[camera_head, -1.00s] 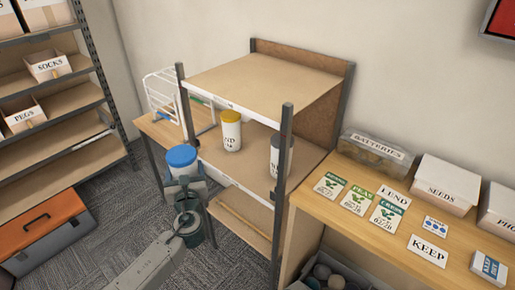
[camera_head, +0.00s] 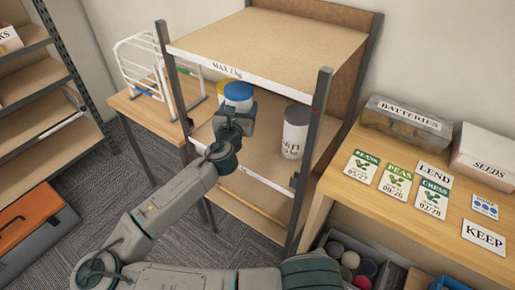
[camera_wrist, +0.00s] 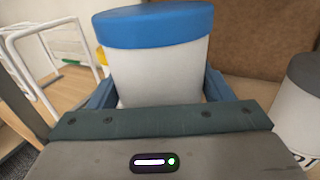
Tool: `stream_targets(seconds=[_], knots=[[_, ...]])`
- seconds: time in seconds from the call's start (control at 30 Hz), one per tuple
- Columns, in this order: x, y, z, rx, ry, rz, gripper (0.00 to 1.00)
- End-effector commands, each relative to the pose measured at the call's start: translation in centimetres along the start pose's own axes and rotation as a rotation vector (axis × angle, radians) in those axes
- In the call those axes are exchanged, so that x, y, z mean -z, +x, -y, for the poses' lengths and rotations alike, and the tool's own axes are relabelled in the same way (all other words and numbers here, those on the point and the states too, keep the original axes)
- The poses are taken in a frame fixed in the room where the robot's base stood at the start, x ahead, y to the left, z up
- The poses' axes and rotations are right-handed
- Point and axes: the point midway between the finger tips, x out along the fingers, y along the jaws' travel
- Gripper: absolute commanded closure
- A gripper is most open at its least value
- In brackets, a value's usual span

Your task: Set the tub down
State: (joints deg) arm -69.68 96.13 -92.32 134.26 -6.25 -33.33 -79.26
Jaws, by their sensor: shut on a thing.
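The tub is white with a blue lid; it shows in the head view (camera_head: 238,95) and fills the middle of the wrist view (camera_wrist: 158,65). My gripper (camera_head: 236,115) is shut on the tub, one finger on each side of it. A white tub with a grey lid (camera_head: 296,132) stands to the right on the same shelf.
The top board (camera_head: 270,45), marked "MAX 2 kg", is above the middle shelf. Upright posts (camera_head: 312,150) bound the opening. A white wire rack (camera_head: 140,65) stands on the small table at left. A counter (camera_head: 450,225) with seed packets is at right.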

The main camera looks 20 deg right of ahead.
Motion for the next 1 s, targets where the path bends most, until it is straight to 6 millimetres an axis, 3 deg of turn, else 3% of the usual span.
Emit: stream_targets(seconds=[0.03, 0.2, 0.5, 0.8, 1.0], knots=[[0.9, 0.7, 0.8, 0.037, 0.005, 0.006, 0.85], [0.7, 2.2, 2.9, 0.145, 0.006, 0.006, 0.85], [0.0, 3.1, 4.7, 0.236, 0.003, 0.004, 0.85], [4.3, 3.1, 4.9, 0.242, -0.001, 0.003, 0.85], [5.8, 3.1, 4.8, 0.242, 0.002, 0.003, 0.85]])
